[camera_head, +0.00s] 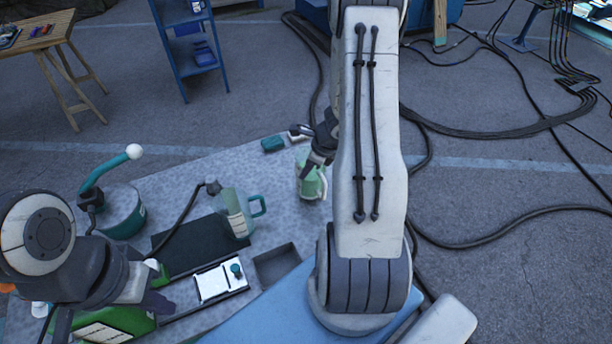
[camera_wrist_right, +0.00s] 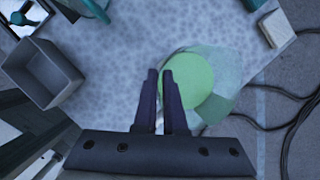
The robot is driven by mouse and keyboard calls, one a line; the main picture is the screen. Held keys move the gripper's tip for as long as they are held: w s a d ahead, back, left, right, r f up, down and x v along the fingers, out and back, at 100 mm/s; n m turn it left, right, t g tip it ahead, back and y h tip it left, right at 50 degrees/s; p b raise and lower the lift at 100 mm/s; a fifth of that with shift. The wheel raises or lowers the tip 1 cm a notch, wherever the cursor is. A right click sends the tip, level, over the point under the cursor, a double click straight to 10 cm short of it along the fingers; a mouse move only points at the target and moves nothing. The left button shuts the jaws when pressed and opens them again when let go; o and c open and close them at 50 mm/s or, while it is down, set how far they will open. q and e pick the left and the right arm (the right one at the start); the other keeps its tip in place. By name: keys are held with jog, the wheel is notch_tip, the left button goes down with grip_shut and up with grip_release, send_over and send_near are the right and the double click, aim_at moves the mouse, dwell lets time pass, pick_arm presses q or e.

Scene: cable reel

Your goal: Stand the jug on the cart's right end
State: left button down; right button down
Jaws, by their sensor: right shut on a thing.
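A clear jug with light green contents (camera_head: 311,184) is upright near the right edge of the grey cart top (camera_head: 185,176). My right gripper (camera_head: 314,163) comes from above and is shut on it, apparently at the handle. In the right wrist view the jug (camera_wrist_right: 190,82) is beside and behind the nearly closed fingers (camera_wrist_right: 168,85). The fingers hide the grip point, and I cannot tell whether the jug's base touches the cart. My left gripper (camera_head: 150,292) is low at the left, partly hidden by its wrist, and its jaws are unclear.
A second clear jug with a teal handle (camera_head: 236,212) stands by a black mat (camera_head: 195,246). A grey open bin (camera_head: 277,264), a white panel (camera_head: 220,283), a teal canister (camera_head: 122,212), a teal block (camera_head: 272,144) and a white block (camera_head: 297,134) are around. Cables cross the floor.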

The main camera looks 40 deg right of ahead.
notch_tip(320, 180, down, 3)
jog(key=shift+r, duration=0.15)
jog(key=c, duration=1.4)
grip_release()
jog(key=shift+b, duration=0.3)
jog(key=o, duration=0.4)
jog(key=p+v, duration=0.3)
jog(key=v, duration=0.9)
jog(key=shift+r, duration=0.1)
